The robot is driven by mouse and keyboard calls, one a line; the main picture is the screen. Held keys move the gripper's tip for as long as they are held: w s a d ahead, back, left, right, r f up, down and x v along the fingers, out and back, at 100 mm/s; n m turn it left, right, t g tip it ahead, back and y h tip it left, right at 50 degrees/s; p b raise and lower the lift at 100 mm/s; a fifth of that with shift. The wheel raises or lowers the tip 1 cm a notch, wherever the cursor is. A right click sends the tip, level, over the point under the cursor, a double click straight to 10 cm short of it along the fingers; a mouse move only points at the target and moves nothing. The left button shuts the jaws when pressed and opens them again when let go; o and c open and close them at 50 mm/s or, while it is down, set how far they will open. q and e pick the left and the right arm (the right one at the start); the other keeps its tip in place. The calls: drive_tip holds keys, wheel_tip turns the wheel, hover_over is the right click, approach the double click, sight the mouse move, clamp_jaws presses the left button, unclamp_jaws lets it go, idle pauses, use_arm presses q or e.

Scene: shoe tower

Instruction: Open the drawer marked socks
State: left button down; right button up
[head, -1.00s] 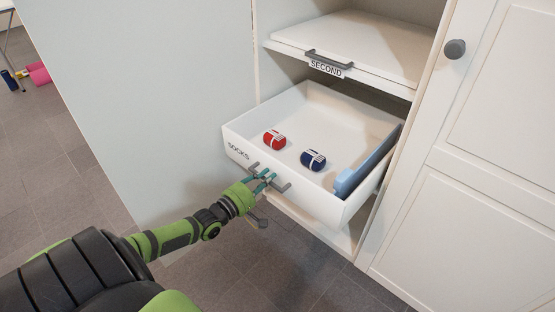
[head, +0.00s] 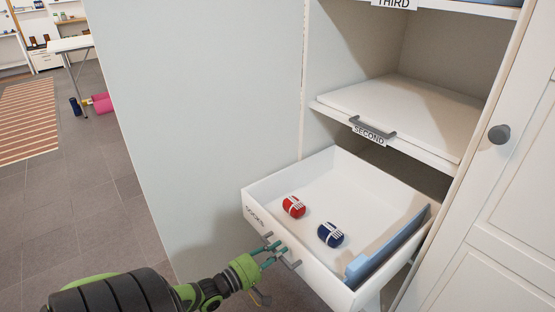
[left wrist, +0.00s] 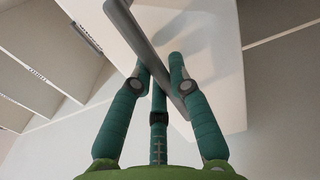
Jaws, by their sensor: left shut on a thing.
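The drawer marked socks (head: 262,200) is pulled out of the white cabinet, its inside open to view. A red sock bundle (head: 293,206), a navy sock bundle (head: 330,234) and a light blue flat thing (head: 385,248) along the right wall lie in it. My left gripper (head: 272,250) is at the drawer front, its teal fingers closed around the grey handle (head: 291,263). In the left wrist view the fingers (left wrist: 162,68) meet at the handle bar (left wrist: 140,35). My right gripper is not in view.
Above is a shelf marked second (head: 400,105) with its own handle. A panelled white door (head: 520,205) with a round grey knob (head: 499,134) is at right. The cabinet's plain side panel (head: 205,110) stands at left. Open tiled floor lies farther left, with a striped rug (head: 28,120).

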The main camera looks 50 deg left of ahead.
use_arm(q)
drive_tip(key=c, duration=1.1)
unclamp_jaws()
drive_tip(key=shift+c, duration=0.2)
drive_tip(key=s, duration=1.2)
drive_tip(key=shift+a, duration=0.45)
